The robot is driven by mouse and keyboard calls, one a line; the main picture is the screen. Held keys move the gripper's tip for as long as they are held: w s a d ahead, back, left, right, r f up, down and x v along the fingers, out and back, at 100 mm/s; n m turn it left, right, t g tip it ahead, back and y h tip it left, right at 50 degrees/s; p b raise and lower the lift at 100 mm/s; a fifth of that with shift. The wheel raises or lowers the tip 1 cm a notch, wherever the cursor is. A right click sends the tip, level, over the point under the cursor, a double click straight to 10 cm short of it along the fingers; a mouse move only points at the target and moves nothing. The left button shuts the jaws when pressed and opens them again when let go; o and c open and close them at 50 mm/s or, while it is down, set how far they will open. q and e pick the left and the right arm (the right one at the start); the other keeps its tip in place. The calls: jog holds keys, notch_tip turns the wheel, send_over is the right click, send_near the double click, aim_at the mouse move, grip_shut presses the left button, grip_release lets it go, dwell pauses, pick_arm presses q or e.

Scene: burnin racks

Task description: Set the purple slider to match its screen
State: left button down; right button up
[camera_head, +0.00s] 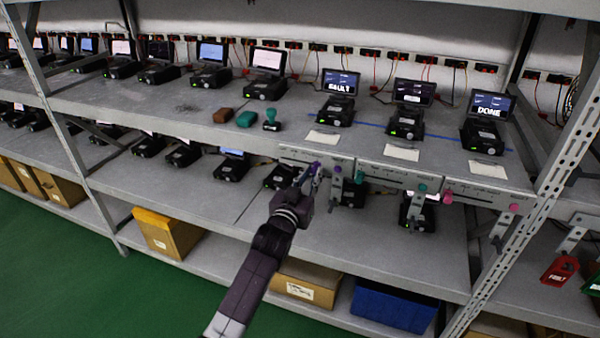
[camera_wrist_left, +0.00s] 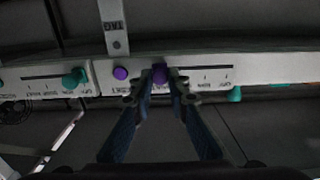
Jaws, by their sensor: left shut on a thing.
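The purple slider knob (camera_wrist_left: 159,73) sits at one end of the slot in its white panel (camera_wrist_left: 210,70). My left gripper (camera_wrist_left: 160,88) is shut on this knob, with one finger on each side. A second purple knob (camera_wrist_left: 120,72) sits apart, beyond the slot's end on the same panel; it also shows in the head view (camera_head: 338,169). In the head view my left gripper (camera_head: 314,170) reaches up to the shelf-edge panel (camera_head: 292,153). The screen above this panel (camera_head: 340,82) reads FAULT. The panel's small scale marks are too blurred to read. My right gripper is out of view.
Neighbouring panels carry a teal knob (camera_head: 422,188) and pink knobs (camera_head: 514,208). A middle screen (camera_head: 413,92) and a DONE screen (camera_head: 490,105) stand above them. Metal tags (camera_head: 409,210) hang below the panels. A slotted rack post (camera_head: 560,155) stands at the right.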

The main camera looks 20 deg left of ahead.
pick_arm(q)
jog(key=shift+d, duration=0.15)
jog(key=c, duration=1.8)
grip_release()
jog(key=shift+d, duration=0.2)
jog(key=shift+c, duration=0.2)
jog(key=shift+a, duration=0.1)
jog(key=s, duration=1.2)
